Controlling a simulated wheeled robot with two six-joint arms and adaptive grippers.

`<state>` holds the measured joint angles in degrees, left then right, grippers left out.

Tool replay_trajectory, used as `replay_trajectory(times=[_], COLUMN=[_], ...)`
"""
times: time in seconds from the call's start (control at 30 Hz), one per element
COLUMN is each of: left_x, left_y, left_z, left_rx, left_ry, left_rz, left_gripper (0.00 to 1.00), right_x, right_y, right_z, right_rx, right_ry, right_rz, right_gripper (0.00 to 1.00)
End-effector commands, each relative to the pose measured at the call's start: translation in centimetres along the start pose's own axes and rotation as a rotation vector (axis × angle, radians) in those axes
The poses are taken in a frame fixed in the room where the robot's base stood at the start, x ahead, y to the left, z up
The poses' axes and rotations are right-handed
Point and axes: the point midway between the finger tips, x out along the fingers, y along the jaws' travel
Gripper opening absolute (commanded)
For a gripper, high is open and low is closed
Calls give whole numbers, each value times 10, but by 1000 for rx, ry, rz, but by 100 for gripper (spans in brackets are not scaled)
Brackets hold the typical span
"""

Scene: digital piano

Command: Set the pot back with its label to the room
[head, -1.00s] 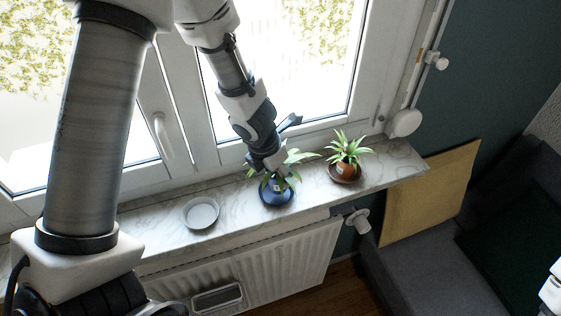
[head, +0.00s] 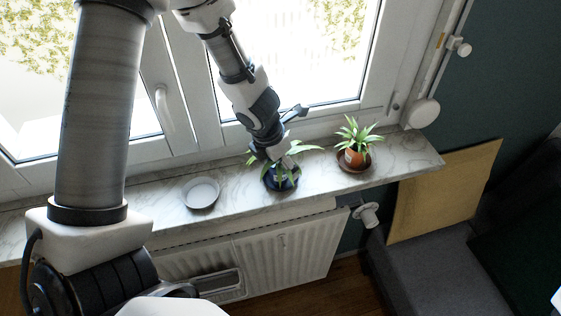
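The plant in the blue pot (head: 283,181) is on the windowsill. Its leaves spread around my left gripper (head: 279,158), which reaches down over it from the upper left. A small pale patch, perhaps the label, shows on the pot's near side. The pot looks dark and shaded, and its base and any saucer under it are hard to separate. The fingertips are hidden among the leaves, so I cannot tell whether they grip the pot. My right gripper is out of view.
A terracotta pot (head: 354,158) with a similar plant stands on a brown saucer to the right. An empty grey saucer (head: 201,193) lies to the left on the marble sill (head: 235,185). The window is close behind; a radiator (head: 290,247) is below.

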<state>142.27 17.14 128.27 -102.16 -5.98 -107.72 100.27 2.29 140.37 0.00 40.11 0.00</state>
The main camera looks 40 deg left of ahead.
Motion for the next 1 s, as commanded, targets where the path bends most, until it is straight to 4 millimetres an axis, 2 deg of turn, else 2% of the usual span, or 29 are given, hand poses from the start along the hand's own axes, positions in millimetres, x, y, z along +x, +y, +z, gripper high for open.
replay_trajectory(times=[0.13, 0.23, 0.5, 0.63, 0.77, 1.0], left_x=[-2, -14, -86, -112, -124, -124], left_y=[0, 0, 0, 0, 0, 0], left_z=[1, 3, 5, 3, 2, 1], left_rx=[0, -1, -3, -3, 0, 0], left_ry=[0, -1, -2, -2, -1, 0], left_rz=[0, 0, -1, -2, 0, 0], left_gripper=[80, 80, 80, 80, 80, 80], right_x=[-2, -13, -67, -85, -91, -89], right_y=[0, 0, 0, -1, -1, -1], right_z=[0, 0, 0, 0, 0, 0], right_rx=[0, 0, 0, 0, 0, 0], right_ry=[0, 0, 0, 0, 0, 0], right_rz=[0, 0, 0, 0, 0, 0], right_gripper=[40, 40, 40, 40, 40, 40])
